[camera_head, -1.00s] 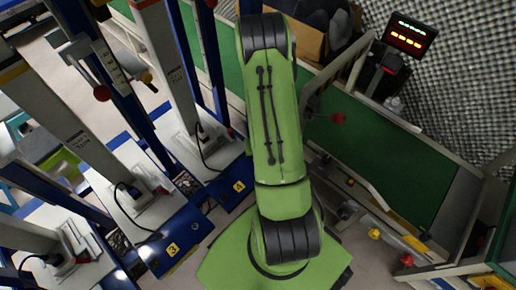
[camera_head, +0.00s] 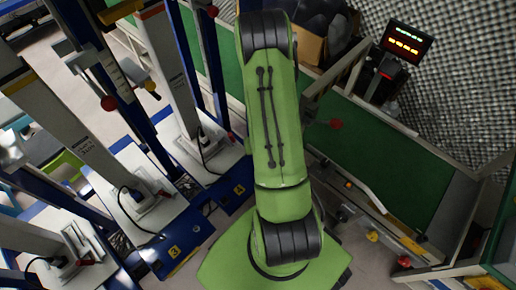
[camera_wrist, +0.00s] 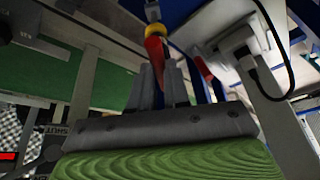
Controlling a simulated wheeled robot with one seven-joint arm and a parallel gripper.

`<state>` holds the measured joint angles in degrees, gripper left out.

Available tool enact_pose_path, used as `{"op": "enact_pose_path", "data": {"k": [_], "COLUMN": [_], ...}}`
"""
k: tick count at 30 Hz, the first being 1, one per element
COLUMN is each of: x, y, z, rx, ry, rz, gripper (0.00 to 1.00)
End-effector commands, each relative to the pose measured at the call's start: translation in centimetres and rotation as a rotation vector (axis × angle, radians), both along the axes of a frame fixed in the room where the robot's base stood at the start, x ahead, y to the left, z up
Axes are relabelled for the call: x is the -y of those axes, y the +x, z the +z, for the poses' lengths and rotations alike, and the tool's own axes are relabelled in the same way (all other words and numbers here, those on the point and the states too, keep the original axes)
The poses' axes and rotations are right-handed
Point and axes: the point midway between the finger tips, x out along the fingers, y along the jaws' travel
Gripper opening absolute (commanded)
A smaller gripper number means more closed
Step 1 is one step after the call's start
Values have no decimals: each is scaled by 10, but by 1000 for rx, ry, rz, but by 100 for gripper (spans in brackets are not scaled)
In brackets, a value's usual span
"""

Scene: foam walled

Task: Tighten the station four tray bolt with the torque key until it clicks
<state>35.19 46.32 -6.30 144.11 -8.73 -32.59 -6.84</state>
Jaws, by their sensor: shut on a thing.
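In the wrist view my gripper (camera_wrist: 160,80) is shut on a tool with a red handle (camera_wrist: 155,48) and a yellow collar (camera_wrist: 157,30), which I take to be the torque key. Its far end points up the picture towards a pale metal part. Station four (camera_head: 239,189), with a number 4 on its blue base, stands left of my green arm in the head view. My arm hides the gripper and key there. I cannot make out the tray bolt, or whether the key touches it.
Station three (camera_head: 174,252) stands to the left, with grey columns and loose black cables. A green conveyor (camera_head: 385,165) with metal rails runs along the right. A lit display (camera_head: 407,40) and a cardboard box (camera_head: 310,45) stand behind it.

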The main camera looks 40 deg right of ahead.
Motion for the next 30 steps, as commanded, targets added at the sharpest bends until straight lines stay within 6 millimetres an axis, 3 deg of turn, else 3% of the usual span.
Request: {"op": "enact_pose_path", "data": {"k": [15,30], "x": [0,0], "y": [0,0], "z": [39,39], "rx": [1,0], "ry": [-1,0], "rz": [0,0], "gripper": [0,0]}}
